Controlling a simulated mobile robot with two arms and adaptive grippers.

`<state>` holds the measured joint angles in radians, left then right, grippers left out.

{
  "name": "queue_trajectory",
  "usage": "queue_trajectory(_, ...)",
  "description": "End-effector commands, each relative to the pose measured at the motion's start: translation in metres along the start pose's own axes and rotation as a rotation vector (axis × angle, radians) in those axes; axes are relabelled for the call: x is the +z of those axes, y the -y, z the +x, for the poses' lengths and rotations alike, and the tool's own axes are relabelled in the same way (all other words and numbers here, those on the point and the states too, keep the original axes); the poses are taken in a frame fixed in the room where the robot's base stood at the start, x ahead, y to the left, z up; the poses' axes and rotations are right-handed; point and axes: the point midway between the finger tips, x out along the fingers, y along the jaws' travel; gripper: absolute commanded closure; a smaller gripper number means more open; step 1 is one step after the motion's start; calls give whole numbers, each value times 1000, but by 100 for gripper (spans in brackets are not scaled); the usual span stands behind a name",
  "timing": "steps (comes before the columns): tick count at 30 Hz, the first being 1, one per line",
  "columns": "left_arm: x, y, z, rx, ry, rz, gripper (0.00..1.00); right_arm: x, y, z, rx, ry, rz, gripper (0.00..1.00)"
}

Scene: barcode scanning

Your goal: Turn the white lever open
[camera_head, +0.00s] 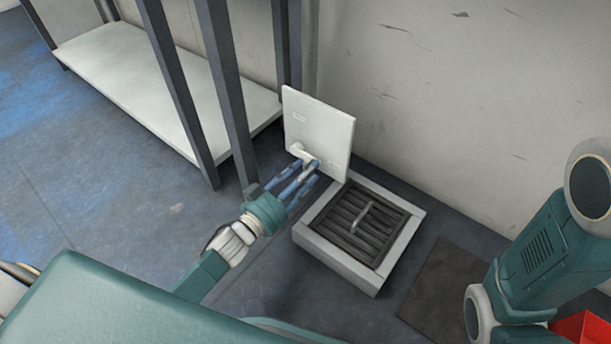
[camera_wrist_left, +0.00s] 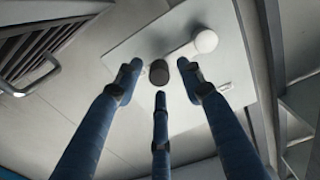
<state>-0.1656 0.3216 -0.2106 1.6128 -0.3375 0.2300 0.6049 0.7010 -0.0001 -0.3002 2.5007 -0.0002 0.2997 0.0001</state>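The white lever (camera_head: 300,151) is fixed to an upright white panel (camera_head: 325,125) beside the wall. In the left wrist view the lever (camera_wrist_left: 185,50) runs slantwise across the panel (camera_wrist_left: 135,42), with a round white knob at one end and a dark round piece (camera_wrist_left: 159,72) near the other. My left gripper (camera_head: 307,165) is at the lever, its blue fingers pointing toward the panel. In the left wrist view its fingers (camera_wrist_left: 158,78) are spread, with the dark piece between their tips. I cannot tell whether they touch it. My right gripper is out of view.
A pale square frame with a dark grate (camera_head: 345,245) and handle stands on the floor just right of the gripper. A white shelf (camera_head: 130,75) with dark posts (camera_head: 228,90) stands close on the left. A red object (camera_head: 583,328) shows at the lower right.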

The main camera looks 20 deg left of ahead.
Motion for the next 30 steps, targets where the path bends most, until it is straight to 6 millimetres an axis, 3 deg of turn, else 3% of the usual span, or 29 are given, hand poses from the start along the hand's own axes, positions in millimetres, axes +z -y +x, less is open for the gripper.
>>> queue_trajectory(9, 0, 0, 3, -1, 1, 1, 61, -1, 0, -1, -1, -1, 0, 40)
queue_trajectory(15, 0, 0, 3, -1, 1, 0, 100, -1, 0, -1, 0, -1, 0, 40)
queue_trajectory(23, -1, 1, 3, -2, 1, -1, 100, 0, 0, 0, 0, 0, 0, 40)
queue_trajectory(30, -9, 2, 3, -2, 0, -49, 100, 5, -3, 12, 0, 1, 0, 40)
